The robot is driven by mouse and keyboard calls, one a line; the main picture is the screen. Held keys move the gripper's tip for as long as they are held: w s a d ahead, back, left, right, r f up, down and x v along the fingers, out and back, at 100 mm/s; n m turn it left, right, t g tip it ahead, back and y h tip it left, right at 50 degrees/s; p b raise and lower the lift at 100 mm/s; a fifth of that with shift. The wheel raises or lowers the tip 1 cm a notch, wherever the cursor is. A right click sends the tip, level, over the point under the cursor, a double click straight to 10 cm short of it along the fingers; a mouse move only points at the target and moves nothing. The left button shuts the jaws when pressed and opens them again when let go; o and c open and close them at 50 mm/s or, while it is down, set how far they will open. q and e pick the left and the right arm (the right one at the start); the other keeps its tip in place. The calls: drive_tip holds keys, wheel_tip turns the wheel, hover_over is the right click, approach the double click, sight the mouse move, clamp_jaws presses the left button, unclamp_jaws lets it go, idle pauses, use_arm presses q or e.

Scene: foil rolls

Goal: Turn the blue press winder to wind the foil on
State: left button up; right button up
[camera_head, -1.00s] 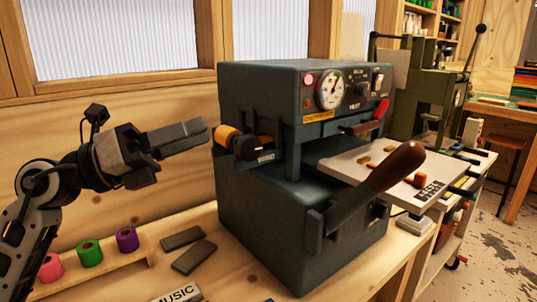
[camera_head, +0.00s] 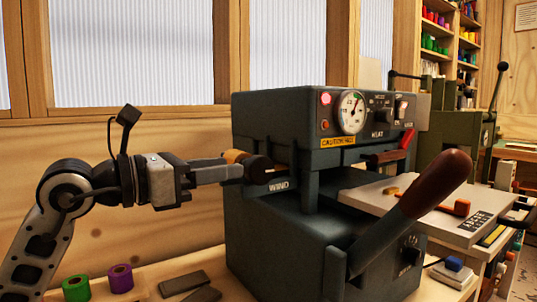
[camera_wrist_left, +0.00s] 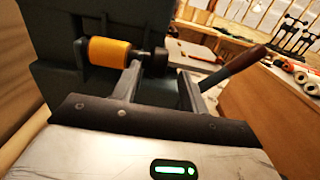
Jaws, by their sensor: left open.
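The dark blue-grey press (camera_head: 300,225) stands on the bench. Its winder (camera_head: 259,169) is a dark round knob on the left side, above the word WIND, beside an orange-gold foil roll (camera_head: 235,156). My left gripper (camera_head: 238,170) is level with the winder, its open fingers reaching to it from the left. In the left wrist view, the winder (camera_wrist_left: 160,56) shows between and just beyond the open fingertips (camera_wrist_left: 160,70), with the foil roll (camera_wrist_left: 108,51) to the left. I cannot tell whether a finger touches the winder. My right gripper is out of view.
The press's long lever with a brown handle (camera_head: 438,184) sticks out at the front right. A green press (camera_head: 460,130) stands behind.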

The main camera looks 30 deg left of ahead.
sight(268, 161)
use_arm(q)
drive_tip(key=p+x, duration=0.2)
drive_tip(key=x, duration=0.7)
drive_tip(key=shift+w+d, duration=0.2)
clamp_jaws()
